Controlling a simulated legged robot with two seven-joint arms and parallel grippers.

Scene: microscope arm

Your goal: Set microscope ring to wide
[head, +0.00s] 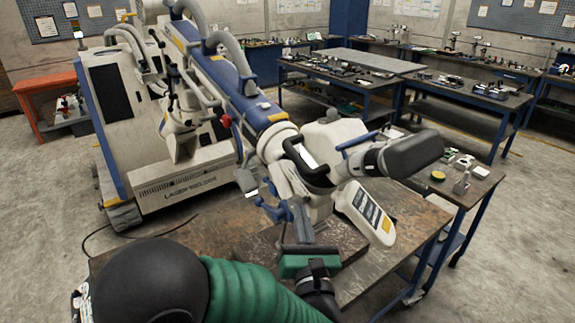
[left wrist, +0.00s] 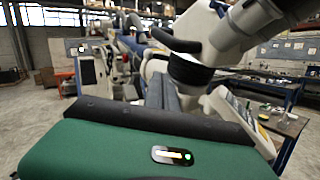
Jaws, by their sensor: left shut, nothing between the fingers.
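The microscope (head: 335,138) is a pale head on a jointed arm, with a dark binocular eyepiece (head: 410,153) to the right and a black handle (head: 306,168) in front. In the left wrist view a dark round collar (left wrist: 190,70) sits under the pale body; it may be the ring, but its markings and setting cannot be read. My left gripper (head: 303,228) is shut and empty, pointing at the underside of the microscope head. In the left wrist view its fingers (left wrist: 161,90) lie just below and left of the collar; contact cannot be told. My right gripper is not seen.
A worn brown workbench (head: 215,232) lies under the microscope. A pale panel with a screen (head: 365,212) stands right of my gripper. A white laser welder cabinet (head: 185,185) stands behind left. Side benches with small tools (head: 465,165) are at the right.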

